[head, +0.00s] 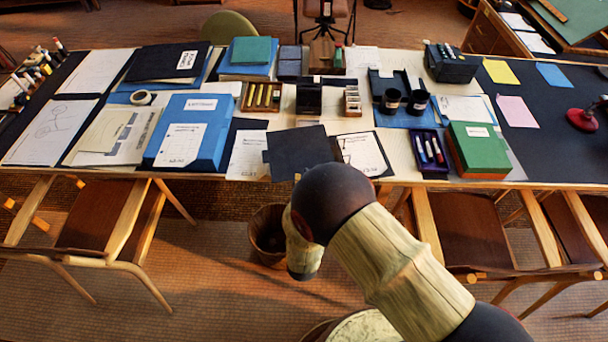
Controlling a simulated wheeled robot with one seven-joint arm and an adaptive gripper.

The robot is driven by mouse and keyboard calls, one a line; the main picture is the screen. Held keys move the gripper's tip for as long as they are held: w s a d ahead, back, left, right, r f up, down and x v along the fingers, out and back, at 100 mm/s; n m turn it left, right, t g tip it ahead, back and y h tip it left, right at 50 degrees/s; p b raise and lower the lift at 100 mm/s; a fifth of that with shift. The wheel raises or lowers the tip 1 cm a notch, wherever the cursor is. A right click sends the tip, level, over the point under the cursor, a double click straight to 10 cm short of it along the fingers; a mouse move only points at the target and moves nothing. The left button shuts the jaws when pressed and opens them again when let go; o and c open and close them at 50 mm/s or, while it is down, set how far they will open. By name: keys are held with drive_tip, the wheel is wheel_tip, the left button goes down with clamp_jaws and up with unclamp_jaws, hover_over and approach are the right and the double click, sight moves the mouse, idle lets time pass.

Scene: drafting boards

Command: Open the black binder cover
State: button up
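A black binder (160,62) with a white label lies flat at the back left of the table, partly over a blue folder; its cover looks shut. A second black cover or board (297,148) lies near the front edge at the middle, beside a clipboard-like white sheet on black (364,153). I cannot tell whether these two belong together as one opened binder. My arm rises in front of the table, and its dark joint overlaps the lower edge of this middle black cover. My gripper is not visible.
The long table (398,152) is crowded. A blue box (212,120), a pencil tray (262,97), two black cups (417,103), a marker tray (429,152) and a green box (480,148) stand on it. Chairs (475,230) line its front; a bin (268,235) stands below.

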drive_tip(key=s, duration=0.6)
drive_tip(key=shift+s+p, duration=0.35)
drive_tip(key=shift+p, duration=0.1)
idle(0.9)
